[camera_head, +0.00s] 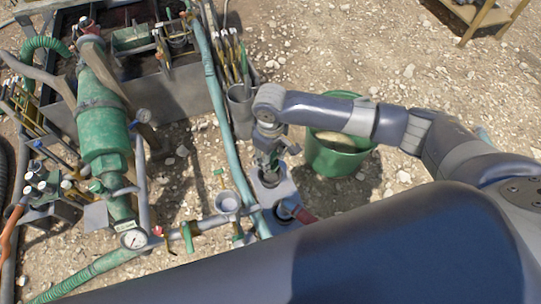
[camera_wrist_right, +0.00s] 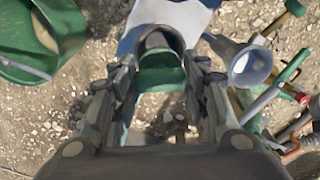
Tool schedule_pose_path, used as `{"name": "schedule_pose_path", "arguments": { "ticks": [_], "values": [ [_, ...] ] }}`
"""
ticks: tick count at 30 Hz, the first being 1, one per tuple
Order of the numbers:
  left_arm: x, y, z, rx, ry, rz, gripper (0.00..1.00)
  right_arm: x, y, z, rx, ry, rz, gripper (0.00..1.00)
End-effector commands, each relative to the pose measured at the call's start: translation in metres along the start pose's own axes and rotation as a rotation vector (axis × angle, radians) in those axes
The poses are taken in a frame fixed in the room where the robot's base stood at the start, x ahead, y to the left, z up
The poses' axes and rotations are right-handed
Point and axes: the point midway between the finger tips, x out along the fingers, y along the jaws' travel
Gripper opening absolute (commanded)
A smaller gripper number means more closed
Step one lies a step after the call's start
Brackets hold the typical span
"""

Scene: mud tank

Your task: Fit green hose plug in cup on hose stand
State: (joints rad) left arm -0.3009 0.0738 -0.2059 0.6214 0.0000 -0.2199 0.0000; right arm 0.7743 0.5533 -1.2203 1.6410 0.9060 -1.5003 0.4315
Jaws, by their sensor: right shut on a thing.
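My right gripper (camera_head: 268,155) points down over the grey hose stand (camera_head: 284,187), to the left of the green bucket. In the right wrist view its two fingers (camera_wrist_right: 160,82) are shut on the green hose plug (camera_wrist_right: 161,79). The plug shows as a green round piece between the fingertips. A dark round cup rim (camera_wrist_right: 158,39) on the pale stand (camera_wrist_right: 176,14) lies just beyond the plug. I cannot tell whether the plug is inside the cup or just above it. In the head view the gripper hides the plug. My left gripper is not in view.
A green bucket (camera_head: 337,157) stands right of the stand. A green pump (camera_head: 103,135) and a metal tank (camera_head: 183,93) fill the left.

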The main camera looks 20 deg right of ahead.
Motion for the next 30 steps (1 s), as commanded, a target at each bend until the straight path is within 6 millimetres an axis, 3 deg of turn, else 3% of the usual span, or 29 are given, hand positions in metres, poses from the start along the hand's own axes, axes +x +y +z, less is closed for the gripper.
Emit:
{"name": "schedule_pose_path", "arguments": {
  "ticks": [8, 19, 30],
  "values": [
    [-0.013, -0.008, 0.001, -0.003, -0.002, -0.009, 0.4, -0.003, -0.001, -0.001, 0.001, -0.001, -0.001, 0.18],
    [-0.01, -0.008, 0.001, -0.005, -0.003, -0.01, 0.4, 0.001, -0.001, -0.001, 0.0, 0.0, 0.0, 0.18],
    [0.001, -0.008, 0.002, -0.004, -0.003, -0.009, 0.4, 0.025, -0.001, -0.001, 0.0, 0.0, -0.001, 0.18]
  ]
}}
